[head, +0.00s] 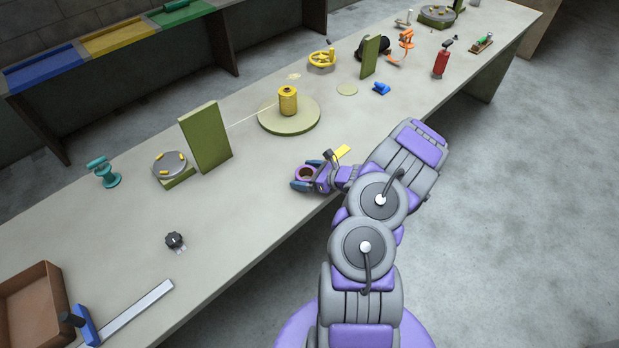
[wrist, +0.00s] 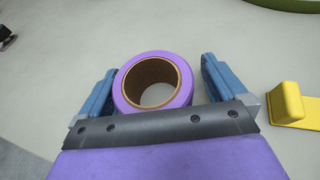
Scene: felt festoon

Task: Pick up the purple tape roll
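The purple tape roll (head: 305,172) lies on the grey bench near its front edge. In the wrist view the purple tape roll (wrist: 125,90) shows its brown inner core, with its hole facing the camera. My gripper (head: 304,180) is down at the roll. In the wrist view the blue fingers of my gripper (wrist: 158,72) stand on either side of the roll. The left finger is very close to it or touching, and a narrow gap shows at the right finger. The lower side of the roll is hidden behind my gripper's dark plate.
A yellow piece (wrist: 287,105) lies close to the right finger. A round green base (head: 290,122) with a yellow spool (head: 288,100) stands behind. A green upright panel (head: 206,137) and a black knob (head: 174,240) are to the left. Bench left of the roll is clear.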

